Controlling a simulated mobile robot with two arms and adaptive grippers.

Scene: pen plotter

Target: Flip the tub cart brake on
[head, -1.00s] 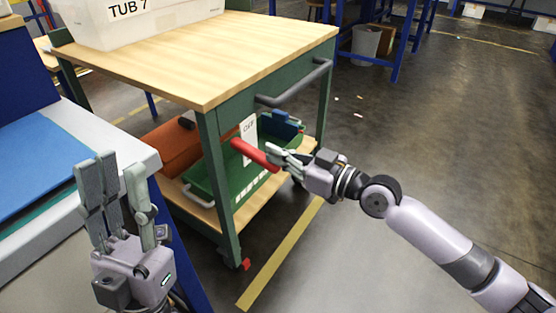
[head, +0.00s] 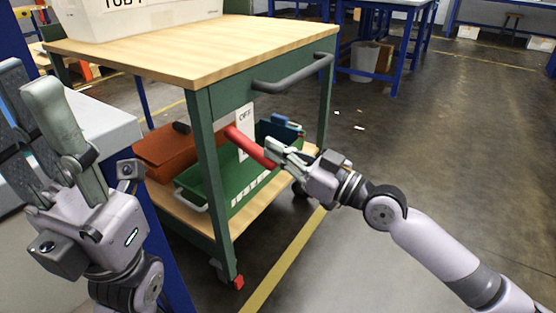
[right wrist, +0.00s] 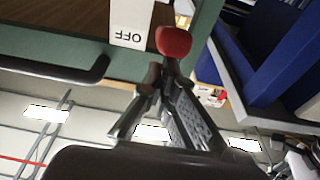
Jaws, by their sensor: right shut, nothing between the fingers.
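The tub cart (head: 215,150) has a wooden top and green legs. Its red brake lever (head: 250,146) points out from beside a white label reading OFF (head: 243,120). My right gripper (head: 275,150) is shut and empty, its fingertips at the outer end of the lever. In the right wrist view the lever's red end (right wrist: 173,42) is just beyond the fingertips (right wrist: 155,78), and the OFF label (right wrist: 131,22) is beside it. I cannot tell whether they touch. My left gripper (head: 30,95) is open and empty at the left, away from the lever.
A white tub (head: 140,15) stands on the cart top. A grey push handle (head: 292,76) sticks out above the lever. The lower shelf holds a green bin (head: 205,178) and an orange box (head: 165,152). The floor (head: 400,140) right of the cart is open.

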